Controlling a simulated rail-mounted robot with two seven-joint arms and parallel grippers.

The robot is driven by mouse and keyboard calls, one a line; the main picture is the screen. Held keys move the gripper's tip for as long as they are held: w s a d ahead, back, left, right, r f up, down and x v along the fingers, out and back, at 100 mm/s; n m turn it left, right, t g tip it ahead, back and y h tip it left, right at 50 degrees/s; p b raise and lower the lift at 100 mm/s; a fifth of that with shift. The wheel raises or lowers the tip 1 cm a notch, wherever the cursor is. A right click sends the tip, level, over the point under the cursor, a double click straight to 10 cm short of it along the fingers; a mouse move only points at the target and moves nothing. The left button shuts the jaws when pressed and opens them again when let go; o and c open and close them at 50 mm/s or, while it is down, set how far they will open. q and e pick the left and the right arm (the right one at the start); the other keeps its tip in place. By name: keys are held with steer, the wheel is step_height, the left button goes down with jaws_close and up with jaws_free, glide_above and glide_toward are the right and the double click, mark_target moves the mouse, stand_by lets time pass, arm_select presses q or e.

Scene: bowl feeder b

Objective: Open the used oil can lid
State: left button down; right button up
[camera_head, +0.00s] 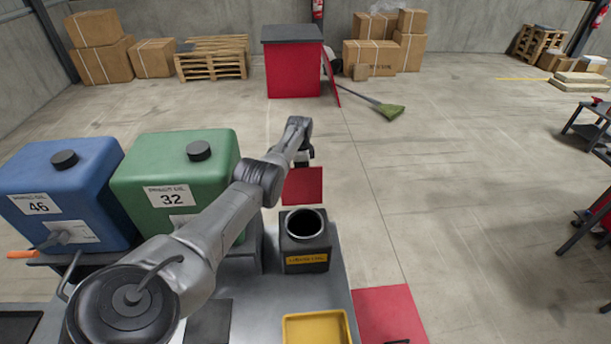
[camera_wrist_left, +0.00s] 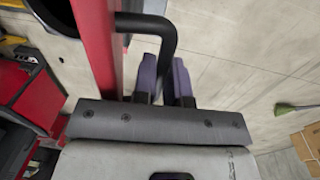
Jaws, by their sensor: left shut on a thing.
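The used oil can (camera_head: 291,257) is a dark box with a yellow label on its front, standing at the far end of the grey cart. Its round dark mouth is uncovered. A red panel (camera_head: 302,188), which looks like its lid, stands raised behind the mouth; the wrist view shows it nearly edge-on (camera_wrist_left: 97,45). A black bar handle (camera_wrist_left: 150,22) sticks out from it. My left gripper (camera_head: 304,157) is beyond the panel in the head view. Its purple fingers (camera_wrist_left: 165,82) are shut on the handle; the exact contact is partly hidden. My right gripper is not in view.
A blue canister (camera_head: 60,185) and a green canister (camera_head: 172,165) stand left of the can, under and beside my left arm. A yellow tray (camera_head: 315,328) is in front. A red cabinet (camera_head: 293,75) and a broom (camera_head: 385,107) are farther back.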

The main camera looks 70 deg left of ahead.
arm_select(q)
steer(key=shift+s+a+f, duration=0.15)
steer(key=shift+a+f, duration=0.2)
steer(key=shift+f, duration=0.05)
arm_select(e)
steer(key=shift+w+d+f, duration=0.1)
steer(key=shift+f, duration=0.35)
arm_select(q)
steer(key=c, duration=1.3)
jaws_free()
steer(key=shift+a+r, duration=0.3)
steer(key=shift+a, duration=0.05)
steer(key=shift+o, duration=0.7)
steer(key=shift+r, duration=0.1)
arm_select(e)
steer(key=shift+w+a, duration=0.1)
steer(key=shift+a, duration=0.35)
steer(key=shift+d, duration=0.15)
arm_select(q)
step_height(320, 180, up, 14)
steer(key=shift+w+a+p, duration=0.2)
steer(key=shift+a+p, duration=0.2)
steer(key=shift+p, duration=0.05)
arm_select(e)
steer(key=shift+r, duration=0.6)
